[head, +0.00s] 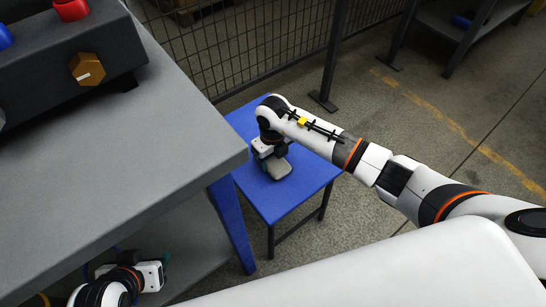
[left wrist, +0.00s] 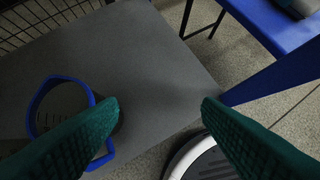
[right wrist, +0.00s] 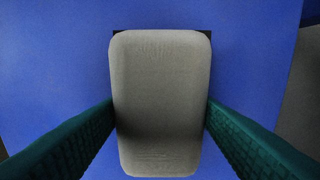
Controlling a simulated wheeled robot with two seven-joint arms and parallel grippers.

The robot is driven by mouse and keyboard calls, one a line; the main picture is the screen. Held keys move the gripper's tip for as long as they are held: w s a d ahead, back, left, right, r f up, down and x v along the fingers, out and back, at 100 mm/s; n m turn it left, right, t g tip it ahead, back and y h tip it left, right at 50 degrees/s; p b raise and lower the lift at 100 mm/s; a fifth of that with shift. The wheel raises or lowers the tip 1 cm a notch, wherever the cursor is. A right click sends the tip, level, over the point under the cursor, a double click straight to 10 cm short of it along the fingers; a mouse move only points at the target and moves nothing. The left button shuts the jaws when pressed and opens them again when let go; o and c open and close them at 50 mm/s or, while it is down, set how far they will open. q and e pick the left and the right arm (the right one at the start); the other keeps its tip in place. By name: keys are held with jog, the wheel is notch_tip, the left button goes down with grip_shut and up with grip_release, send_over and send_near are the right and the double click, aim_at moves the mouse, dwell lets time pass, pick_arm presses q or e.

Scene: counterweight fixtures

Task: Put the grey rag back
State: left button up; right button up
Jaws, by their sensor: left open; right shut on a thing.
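The grey rag (right wrist: 160,80), a rounded grey block-like pad, is between the green fingers of my right gripper (right wrist: 160,108) in the right wrist view. The fingers touch its two sides. The rag also shows in the head view (head: 279,168), at the small blue table (head: 295,190); whether it rests on the top or is just above it I cannot tell. My left gripper (left wrist: 160,105) is open and empty over the grey lower shelf (left wrist: 165,60). In the head view my left gripper (head: 163,266) is partly hidden under the bench.
A blue ring-shaped object (left wrist: 75,78) lies on the shelf beside my left gripper. The grey bench (head: 185,120) carries a dark control box (head: 60,60) with knobs. A mesh fence (head: 240,45) stands behind the blue table. A dark edge (right wrist: 120,33) shows behind the rag.

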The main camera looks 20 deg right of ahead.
aim_at(273, 159)
jog(key=shift+f, duration=0.1)
jog(key=o, duration=0.9)
pick_arm(q)
jog(key=shift+w+d+r, duration=0.1)
jog(key=shift+w, duration=0.2)
pick_arm(e)
jog(key=shift+o, duration=0.2)
notch_tip(273, 159, up, 3)
jog(key=shift+r+p, duration=0.15)
jog(key=shift+p, duration=0.4)
pick_arm(q)
jog(key=s+g, duration=0.1)
jog(key=s+a+g+p, duration=0.1)
jog(key=s, duration=0.1)
jog(key=s+p, duration=0.1)
jog(key=s, duration=0.1)
jog(key=shift+s+a+r+g+y, duration=0.1)
jog(key=shift+a+r+g+y, duration=0.2)
jog(key=shift+r+g, duration=0.1)
pick_arm(e)
notch_tip(273, 159, up, 9)
